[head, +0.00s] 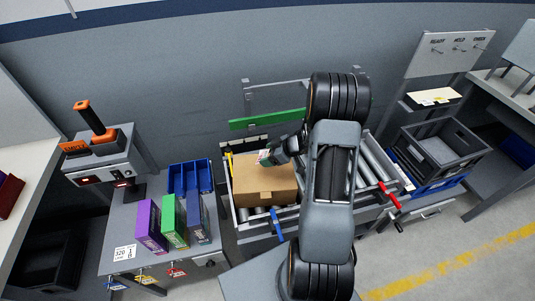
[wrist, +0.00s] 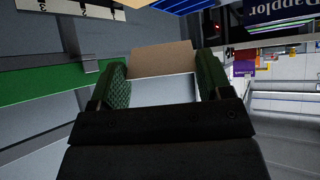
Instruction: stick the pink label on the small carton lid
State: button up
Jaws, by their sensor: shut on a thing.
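The small brown carton (head: 268,198) sits on the roller conveyor with its closed lid (head: 262,175) facing up. My gripper (head: 271,156) is at the lid's far edge and is shut on the label (head: 263,158), a small pale piece with some pink on it. In the wrist view my gripper (wrist: 165,85) has its green fingers on either side of the label's pale sheet (wrist: 165,90). A brown carton surface (wrist: 165,58) shows just beyond it. I cannot tell whether the label touches the lid.
The conveyor's bare rollers (head: 376,165) lie right of my arm. At left, a bench holds a blue bin (head: 190,177), purple, green and blue boxes, and an orange-handled device (head: 92,120). A dark crate (head: 440,150) stands at right. A green bar (head: 265,120) runs behind the carton.

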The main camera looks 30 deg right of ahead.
jog(key=b, duration=0.9)
send_over(269, 175)
jog(key=shift+a+f, duration=0.1)
jog(key=shift+f, duration=4.75)
jog(key=o, duration=0.9)
jog(key=shift+r, duration=0.1)
jog(key=shift+s+d+r, duration=0.2)
jog(key=shift+r, duration=0.05)
jog(key=p+v, duration=0.5)
jog(key=shift+s+r+p, duration=0.1)
jog(key=shift+r+p, duration=0.1)
jog(key=shift+p, duration=0.15)
jog(key=shift+p+v, duration=0.8)
jog(key=shift+v, duration=0.15)
jog(key=shift+d+f, duration=0.1)
jog(key=shift+f, duration=0.05)
